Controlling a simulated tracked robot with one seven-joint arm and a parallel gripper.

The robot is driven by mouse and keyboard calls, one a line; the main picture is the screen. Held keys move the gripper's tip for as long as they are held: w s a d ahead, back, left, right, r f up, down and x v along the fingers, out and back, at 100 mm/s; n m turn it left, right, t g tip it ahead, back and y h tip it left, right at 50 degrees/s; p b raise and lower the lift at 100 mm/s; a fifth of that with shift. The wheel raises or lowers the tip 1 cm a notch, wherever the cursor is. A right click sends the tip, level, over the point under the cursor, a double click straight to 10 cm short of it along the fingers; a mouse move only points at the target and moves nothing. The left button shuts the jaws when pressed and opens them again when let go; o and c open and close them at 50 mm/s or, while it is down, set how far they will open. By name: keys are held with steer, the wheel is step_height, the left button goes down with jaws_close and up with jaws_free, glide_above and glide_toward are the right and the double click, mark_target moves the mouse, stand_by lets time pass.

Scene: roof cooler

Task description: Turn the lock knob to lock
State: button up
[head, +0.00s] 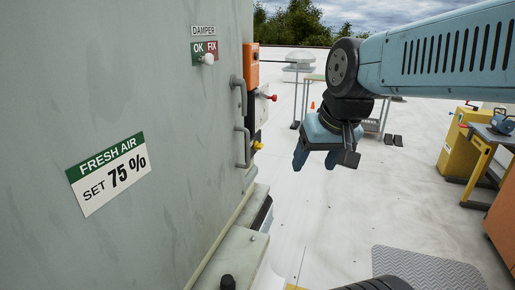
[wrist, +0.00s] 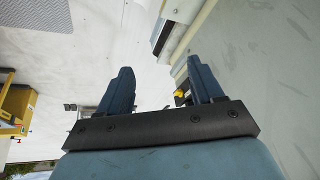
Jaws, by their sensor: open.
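My gripper (head: 325,159) hangs in free air to the right of the grey cabinet (head: 130,225), pointing down, with its blue fingers apart and nothing between them. In the wrist view the two fingers of my gripper (wrist: 162,78) are also spread. On the cabinet's far edge are a red knob (head: 272,97) on a side fitting and a yellow knob (head: 258,146) below it. A small yellow part (wrist: 181,94) shows near the right finger in the wrist view. No lock marking is readable, so I cannot tell which knob is the lock knob.
Two grey handles (head: 242,146) stand out from the cabinet edge below an orange box (head: 251,66). A yellow cabinet (head: 457,145) stands at right. The pale roof between is mostly clear.

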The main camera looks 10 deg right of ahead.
steer(key=w+a+f+m+g+y, duration=0.35)
steer(key=w+m, duration=0.25)
steer(key=w, duration=0.2)
steer(key=m+t+y, duration=0.9)
steer(key=m+y, duration=0.2)
steer(key=m, duration=0.7)
glide_toward(259, 146)
steer(key=w+x, duration=0.1)
steer(key=x, duration=0.7)
steer(key=shift+w+d+f, duration=0.15)
steer(key=shift+w+f, duration=0.1)
steer(key=shift+f, duration=0.1)
steer(key=shift+c, duration=0.5)
